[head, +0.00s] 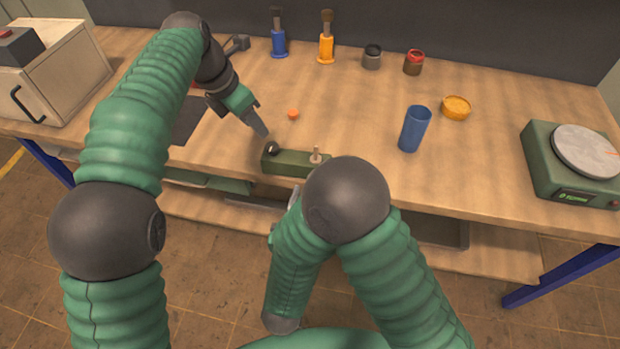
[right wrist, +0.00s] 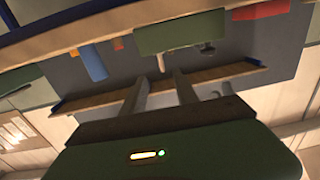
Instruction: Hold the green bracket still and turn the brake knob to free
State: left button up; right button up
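The green bracket (head: 290,163) lies at the front edge of the wooden bench. A round dark knob (head: 272,148) sits at its left end and a pale peg (head: 315,155) stands near its right end. My left gripper (head: 264,133) points down just above the dark knob, with a small gap; its fingers show edge-on. In the right wrist view, the bracket (right wrist: 180,32) is beyond my right gripper (right wrist: 162,77). Its two fingers are apart with nothing between them, and the peg (right wrist: 160,62) shows past their tips.
A small orange piece (head: 293,114) lies behind the bracket. A blue cup (head: 415,129) and a yellow dish (head: 456,107) stand right of it. A green device with a round plate (head: 587,151) is at far right, and a pale box (head: 58,75) is at left.

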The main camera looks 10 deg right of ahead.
aim_at(296, 158)
jog(key=x, duration=1.6)
jog(key=shift+w, duration=0.15)
grip_shut()
dwell(0.6)
